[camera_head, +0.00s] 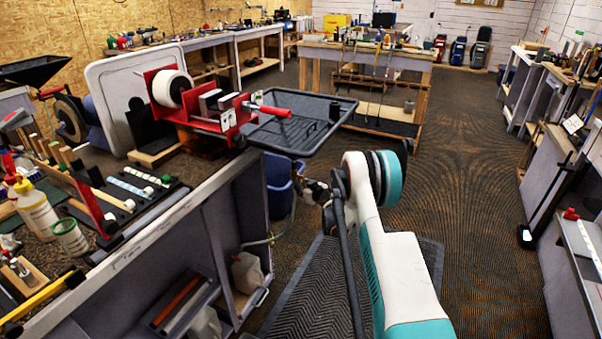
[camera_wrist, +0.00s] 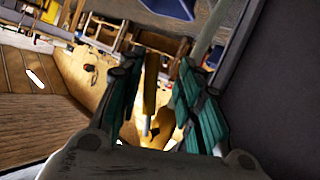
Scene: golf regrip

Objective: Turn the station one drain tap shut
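The black drain tray (camera_head: 305,127) juts out from the left bench's end in the head view. My gripper (camera_head: 314,191) is below and in front of the tray, partly hidden by my own arm. In the wrist view my gripper (camera_wrist: 158,105) shows two teal-padded fingers standing apart. A narrow yellow piece (camera_wrist: 150,85) shows between the fingers; I cannot tell whether it is the tap's handle or whether a finger touches it. The drain tap is not clearly made out in the head view.
A blue bucket (camera_head: 280,185) stands under the tray. A pale hose (camera_head: 268,240) runs down to a whitish jug (camera_head: 247,272) on the bench's lower shelf. A red clamp (camera_head: 218,112) sits on the bench. Open floor (camera_head: 480,210) lies to the right.

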